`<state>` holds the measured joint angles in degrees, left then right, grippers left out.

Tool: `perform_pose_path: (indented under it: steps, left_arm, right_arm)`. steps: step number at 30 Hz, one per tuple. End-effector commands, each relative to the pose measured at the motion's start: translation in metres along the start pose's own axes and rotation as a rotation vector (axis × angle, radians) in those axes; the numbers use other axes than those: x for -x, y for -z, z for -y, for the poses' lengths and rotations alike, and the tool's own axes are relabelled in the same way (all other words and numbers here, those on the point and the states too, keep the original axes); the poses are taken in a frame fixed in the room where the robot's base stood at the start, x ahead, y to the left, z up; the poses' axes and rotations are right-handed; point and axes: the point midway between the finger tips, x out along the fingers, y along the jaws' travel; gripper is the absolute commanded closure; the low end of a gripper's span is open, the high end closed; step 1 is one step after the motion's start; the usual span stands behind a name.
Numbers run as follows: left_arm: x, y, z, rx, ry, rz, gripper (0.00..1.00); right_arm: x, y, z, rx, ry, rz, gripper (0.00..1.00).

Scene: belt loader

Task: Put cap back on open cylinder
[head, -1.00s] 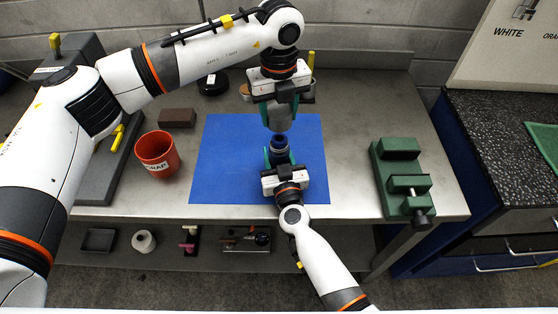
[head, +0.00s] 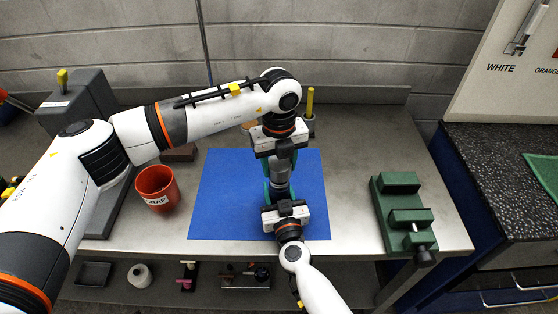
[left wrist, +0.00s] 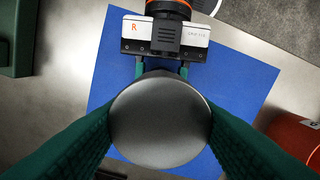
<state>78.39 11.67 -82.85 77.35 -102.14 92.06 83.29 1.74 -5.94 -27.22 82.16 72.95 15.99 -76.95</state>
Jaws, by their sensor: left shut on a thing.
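My left gripper (head: 281,158) comes down from above and is shut on the grey cap (head: 281,174). In the left wrist view the cap (left wrist: 160,122) shows as a round grey disc between the two green fingers. My right gripper (head: 279,192) is below it, with its fingers around the dark cylinder (head: 279,187) and holding it upright over the blue mat (head: 225,200). The cap is in line with the cylinder's top and no gap shows between them. Whether it is seated cannot be told. The cap hides the cylinder in the left wrist view.
A red scrap cup (head: 157,188) stands left of the mat, near a brown block (head: 180,153). A green vise-like fixture (head: 402,213) is at the right of the bench. A yellow-handled tool (head: 310,103) stands behind my left gripper. The mat around the grippers is clear.

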Motion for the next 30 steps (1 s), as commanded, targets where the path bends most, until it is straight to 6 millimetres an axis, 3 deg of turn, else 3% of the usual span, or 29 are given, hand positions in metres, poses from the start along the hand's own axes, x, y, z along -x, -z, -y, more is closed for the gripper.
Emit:
perform_pose_path:
  steps: [16,30]
  left_arm:
    - [-0.018,0.0,0.0,-0.002,0.001,0.001,0.73]
    - [-0.018,0.0,0.0,-0.001,0.0,0.0,0.73]
  right_arm:
    - [0.0,0.001,0.0,0.001,0.0,-0.001,0.95]
    - [0.0,0.001,0.0,0.001,0.0,-0.002,0.95]
